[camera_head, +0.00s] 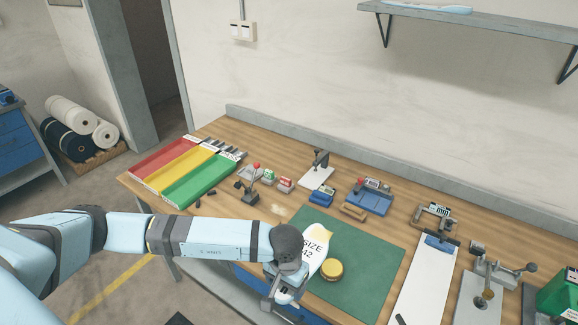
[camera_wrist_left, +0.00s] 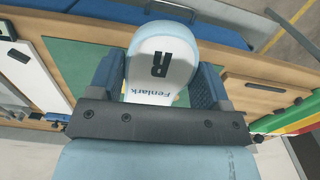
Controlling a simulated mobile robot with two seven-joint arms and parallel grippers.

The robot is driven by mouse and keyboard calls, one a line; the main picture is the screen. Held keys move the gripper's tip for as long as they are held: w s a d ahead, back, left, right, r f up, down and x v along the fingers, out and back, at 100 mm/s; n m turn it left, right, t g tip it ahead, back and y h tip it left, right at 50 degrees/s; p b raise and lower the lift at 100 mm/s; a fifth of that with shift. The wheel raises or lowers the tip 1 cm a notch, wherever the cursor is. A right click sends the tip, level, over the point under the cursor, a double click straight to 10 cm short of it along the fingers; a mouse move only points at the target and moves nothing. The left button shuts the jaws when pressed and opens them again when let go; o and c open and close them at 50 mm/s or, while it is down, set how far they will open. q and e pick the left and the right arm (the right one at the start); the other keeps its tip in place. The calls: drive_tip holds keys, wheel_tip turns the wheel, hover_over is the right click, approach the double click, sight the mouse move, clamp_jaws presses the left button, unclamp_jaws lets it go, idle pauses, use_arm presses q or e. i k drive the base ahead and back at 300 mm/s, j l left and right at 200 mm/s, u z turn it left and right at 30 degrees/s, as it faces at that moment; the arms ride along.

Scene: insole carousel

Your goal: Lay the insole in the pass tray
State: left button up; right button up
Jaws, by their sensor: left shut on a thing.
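My left gripper (camera_head: 285,288) is shut on a white insole. The insole (camera_head: 318,248) shows "SIZE 42" over the front of the green mat in the head view. In the left wrist view the insole (camera_wrist_left: 160,62) shows a letter R and "Fenlark" between the two blue fingers of the left gripper (camera_wrist_left: 156,85). Red (camera_head: 165,160), yellow (camera_head: 185,170) and green (camera_head: 200,180) trays lie side by side at the table's left end. Their labels are too small to read, so I cannot confirm which is the pass tray. My right gripper is not in view.
A round yellow-topped tin (camera_head: 332,270) sits on the green mat (camera_head: 365,262) beside the insole. A small stand with a red knob (camera_head: 254,180) and small labelled blocks (camera_head: 285,184) stand between the trays and mat. A white board (camera_head: 424,285) lies to the right.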

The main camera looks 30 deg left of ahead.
sight(202, 182)
drive_tip(key=j+z, duration=0.45)
drive_tip(key=k+j+z, duration=0.2)
drive_tip(key=j+z, duration=0.3)
drive_tip(key=k+j+z, duration=0.2)
drive_tip(key=z, duration=0.25)
drive_tip(key=k+j+z, duration=0.25)
drive_tip(key=j+z, duration=0.25)
drive_tip(key=k+j+z, duration=0.1)
drive_tip(key=k+z, duration=0.2)
drive_tip(key=z, duration=0.15)
drive_tip(key=k+j+z, duration=0.15)
drive_tip(key=k+z, duration=0.5)
drive_tip(key=k, duration=0.15)
drive_tip(key=k+j, duration=0.1)
drive_tip(key=k, duration=0.35)
drive_tip(key=k+u, duration=0.1)
drive_tip(key=k, duration=0.35)
drive_tip(key=k+j, duration=0.55)
drive_tip(key=k, duration=0.2)
drive_tip(key=k+j, duration=0.2)
drive_tip(key=j, duration=0.2)
drive_tip(key=k+j, duration=0.15)
drive_tip(key=j, duration=0.2)
drive_tip(key=k+j+u, duration=0.1)
drive_tip(key=j, duration=0.3)
drive_tip(key=k, duration=0.1)
